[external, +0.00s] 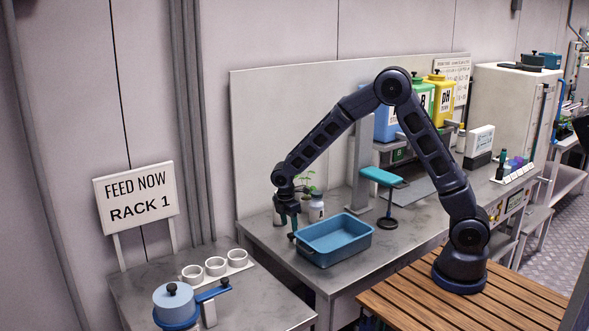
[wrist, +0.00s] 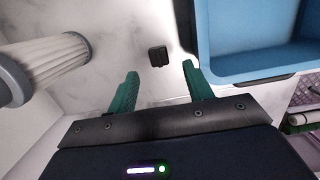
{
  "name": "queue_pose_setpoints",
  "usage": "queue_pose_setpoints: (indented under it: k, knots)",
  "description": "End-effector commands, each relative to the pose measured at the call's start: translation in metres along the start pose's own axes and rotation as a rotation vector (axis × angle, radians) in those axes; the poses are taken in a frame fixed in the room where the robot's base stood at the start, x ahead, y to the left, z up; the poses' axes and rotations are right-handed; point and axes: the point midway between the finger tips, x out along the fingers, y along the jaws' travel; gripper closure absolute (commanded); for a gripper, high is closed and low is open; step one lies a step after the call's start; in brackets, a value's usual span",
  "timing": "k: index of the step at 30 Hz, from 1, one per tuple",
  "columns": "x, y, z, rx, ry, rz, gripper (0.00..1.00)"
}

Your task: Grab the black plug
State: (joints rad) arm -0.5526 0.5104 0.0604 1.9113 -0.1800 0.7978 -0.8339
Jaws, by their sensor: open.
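The black plug (wrist: 157,56) is a small dark block on the pale grey bench top. In the wrist view it lies just beyond my fingertips, roughly in line with the gap between them. My gripper (wrist: 160,68) has two green fingers spread apart with nothing between them. In the external view my gripper (external: 291,226) points down over the bench, at the left end of the blue tray. I cannot make out the plug in the external view.
The blue tray (wrist: 202,40) is close on the right in the wrist view; its side also shows in the external view (external: 345,249). A white pleated cylinder (wrist: 52,62) is at the left. A white bottle (external: 316,210) stands behind my gripper.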

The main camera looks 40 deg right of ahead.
Motion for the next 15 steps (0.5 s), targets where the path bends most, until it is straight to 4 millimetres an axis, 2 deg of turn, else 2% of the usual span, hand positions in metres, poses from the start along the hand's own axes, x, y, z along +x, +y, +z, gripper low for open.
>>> queue_pose_setpoints:
  k: [9, 15]
  knots:
    - [0.041, 0.000, 0.004, 0.000, -0.001, -0.002, 0.49]
    - [0.046, 0.001, 0.004, 0.000, 0.000, 0.000, 0.49]
